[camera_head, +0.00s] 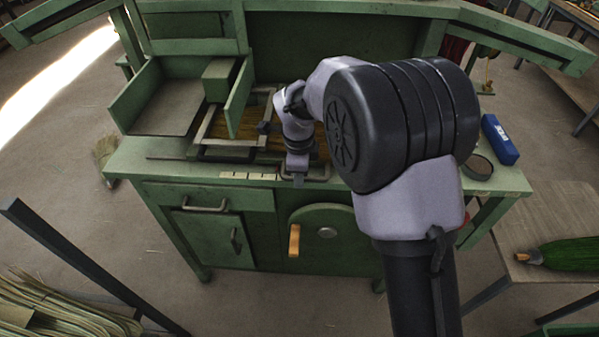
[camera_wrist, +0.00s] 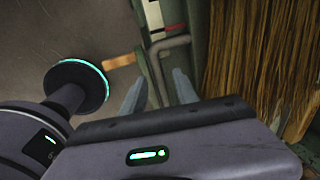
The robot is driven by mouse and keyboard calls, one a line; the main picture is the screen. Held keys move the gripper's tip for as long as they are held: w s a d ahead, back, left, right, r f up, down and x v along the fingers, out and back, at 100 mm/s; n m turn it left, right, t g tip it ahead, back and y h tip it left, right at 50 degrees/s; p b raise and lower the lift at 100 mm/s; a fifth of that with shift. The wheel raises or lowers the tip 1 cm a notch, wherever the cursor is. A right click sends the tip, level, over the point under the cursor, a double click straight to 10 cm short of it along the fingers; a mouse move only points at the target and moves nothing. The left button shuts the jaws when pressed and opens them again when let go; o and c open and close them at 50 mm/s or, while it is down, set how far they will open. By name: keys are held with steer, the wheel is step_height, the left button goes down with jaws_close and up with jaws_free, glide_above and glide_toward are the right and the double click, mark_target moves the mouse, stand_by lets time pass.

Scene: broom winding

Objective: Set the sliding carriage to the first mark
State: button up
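The sliding carriage is hard to make out behind my arm. A grey bent handle (camera_head: 318,174), which seems to belong to it, sits at the bench's front edge. In the wrist view this handle (camera_wrist: 164,58) runs down between my two fingertips. My gripper (camera_wrist: 157,88) is open around the bar, with space at the fingers; I cannot tell whether either touches. In the head view my gripper (camera_head: 298,178) points down at the handle's left part. A pale strip with dark marks (camera_head: 248,176) lies left of it. A white, black and red piece (camera_wrist: 155,20) shows beside the handle.
The green bench (camera_head: 140,162) carries a metal frame over straw (camera_wrist: 255,60) and an open green box (camera_head: 165,110) at left. An orange handle (camera_head: 294,240) sticks out of the front below. A blue box (camera_head: 499,139) stands at right.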

steer(key=s+r+p, duration=0.3)
steer(key=r+p, duration=0.2)
steer(key=r, duration=1.2)
steer(key=shift+p, duration=0.4)
steer(key=shift+s, duration=0.1)
steer(key=s+d+r+n+t+y+b, duration=0.1)
steer(key=s+d+r+n, duration=0.3)
steer(key=s+d, duration=0.25)
steer(key=s+d+r+n+t+y, duration=0.1)
steer(key=s+d+r+n, duration=0.3)
steer(key=s+d, duration=0.3)
steer(key=s+d+f+n+t, duration=0.1)
steer(key=s+n, duration=0.4)
steer(key=s, duration=0.6)
steer(key=shift+s+d+f+t+b, duration=0.35)
steer(key=shift+d+f, duration=0.1)
steer(key=shift+f, duration=0.4)
steer(key=shift+w, duration=0.1)
steer(key=shift+c, duration=0.5)
